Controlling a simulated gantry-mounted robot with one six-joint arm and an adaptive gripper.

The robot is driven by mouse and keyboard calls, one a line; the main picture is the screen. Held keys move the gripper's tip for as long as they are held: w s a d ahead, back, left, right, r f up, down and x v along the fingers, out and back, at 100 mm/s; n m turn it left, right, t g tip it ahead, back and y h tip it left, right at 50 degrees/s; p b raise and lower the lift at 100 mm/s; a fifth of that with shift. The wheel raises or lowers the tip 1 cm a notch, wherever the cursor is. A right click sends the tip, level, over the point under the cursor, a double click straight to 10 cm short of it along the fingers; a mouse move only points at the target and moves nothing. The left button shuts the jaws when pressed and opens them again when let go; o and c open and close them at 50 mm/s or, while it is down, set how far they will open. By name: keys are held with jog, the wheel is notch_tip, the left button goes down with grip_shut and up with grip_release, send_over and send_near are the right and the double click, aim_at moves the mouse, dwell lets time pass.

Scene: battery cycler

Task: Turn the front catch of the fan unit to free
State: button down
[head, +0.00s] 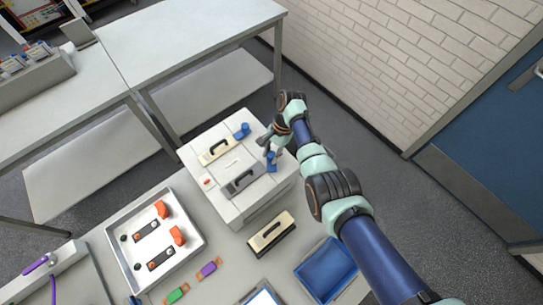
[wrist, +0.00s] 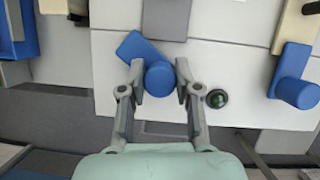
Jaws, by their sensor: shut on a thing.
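A white box-shaped housing (head: 246,212) stands on the bench with a cream module (head: 215,153) and a grey module (head: 236,190) in its top, each with a handle. I cannot tell for certain which is the fan unit. My gripper (head: 270,150) is above the housing's right side, beside the grey module. In the wrist view my gripper (wrist: 160,82) is shut on the round knob of a blue catch (wrist: 136,47). The catch's flat arm points obliquely up and left. A second blue catch (wrist: 292,72) is at the right, clear of the fingers; it also shows in the head view (head: 243,130).
A dark round knob (wrist: 217,98) sits close to the right finger. A loose cream module (head: 287,229) lies in front of the housing, near a blue tray (head: 325,268). A white tray (head: 195,238) with orange and black parts stands at left. Green (head: 177,295) and purple (head: 208,269) pieces lie nearby.

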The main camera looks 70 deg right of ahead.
jog(key=n+b, duration=0.1)
jog(key=n+g+b, duration=0.1)
jog(key=n, duration=0.1)
jog(key=shift+f+n+b, duration=0.2)
jog(key=shift+n+b, duration=0.1)
jog(key=shift+b, duration=0.05)
jog(key=shift+r+n+g+b, duration=0.15)
jog(key=shift+n+g+b, duration=0.95)
jog(key=shift+n, duration=0.8)
jog(key=c, duration=0.8)
grip_release()
jog(key=v, duration=0.7)
jog(key=shift+d+r, duration=0.1)
jog(key=shift+r, duration=0.15)
